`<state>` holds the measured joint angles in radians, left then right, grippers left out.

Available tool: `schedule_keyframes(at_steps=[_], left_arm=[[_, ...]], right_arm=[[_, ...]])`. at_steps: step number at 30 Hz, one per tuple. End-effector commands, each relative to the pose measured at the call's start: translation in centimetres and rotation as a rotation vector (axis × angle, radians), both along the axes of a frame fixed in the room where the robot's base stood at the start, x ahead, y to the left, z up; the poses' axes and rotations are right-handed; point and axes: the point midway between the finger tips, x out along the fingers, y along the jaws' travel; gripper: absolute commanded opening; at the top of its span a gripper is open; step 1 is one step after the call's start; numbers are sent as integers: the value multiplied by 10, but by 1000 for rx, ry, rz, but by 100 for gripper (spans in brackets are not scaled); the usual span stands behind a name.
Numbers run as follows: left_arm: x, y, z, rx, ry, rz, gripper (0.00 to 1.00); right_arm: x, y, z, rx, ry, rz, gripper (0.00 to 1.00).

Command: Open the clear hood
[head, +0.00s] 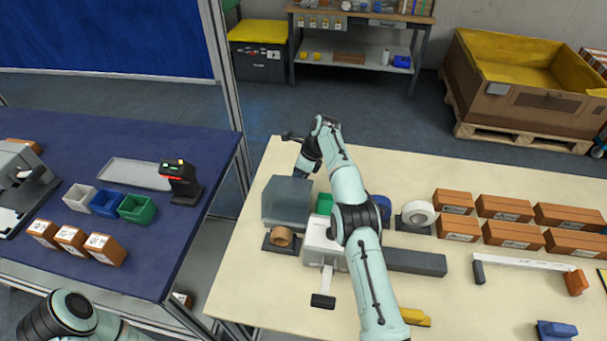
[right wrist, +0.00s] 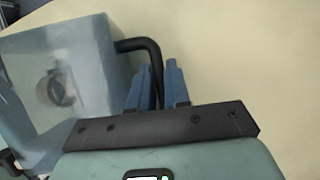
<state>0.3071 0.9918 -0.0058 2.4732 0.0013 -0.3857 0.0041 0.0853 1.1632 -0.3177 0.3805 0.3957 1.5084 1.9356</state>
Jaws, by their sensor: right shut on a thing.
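The clear hood (head: 287,198) is a smoky see-through box on the cream table in the head view. It fills the left of the right wrist view (right wrist: 80,75), with a round dark part seen through it. A bent black handle (right wrist: 145,45) sticks out from its side. My right gripper (right wrist: 158,80) has its two blue fingers on either side of this handle, shut on it, beside the hood. In the head view my right arm reaches over the table to the hood's far side, and its fingertips are hard to make out. My left gripper is out of view.
A brown roll (head: 282,237) sits just in front of the hood, and a grey-white machine (head: 323,240) stands to its right. A white tape roll (head: 417,213) and several brown boxes (head: 508,207) are further right. A blue table (head: 190,235) lies across a gap to the left.

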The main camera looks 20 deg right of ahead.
Motion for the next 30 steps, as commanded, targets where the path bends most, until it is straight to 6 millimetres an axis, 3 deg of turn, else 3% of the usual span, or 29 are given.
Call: schedule_keyframes(at_steps=[21,22,30], left_arm=[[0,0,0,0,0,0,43],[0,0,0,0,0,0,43],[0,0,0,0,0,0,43]], right_arm=[[-1,9,-3,12,21,-1,0],[-1,9,-3,12,21,-1,23],[-1,9,-3,12,23,-1,23]])
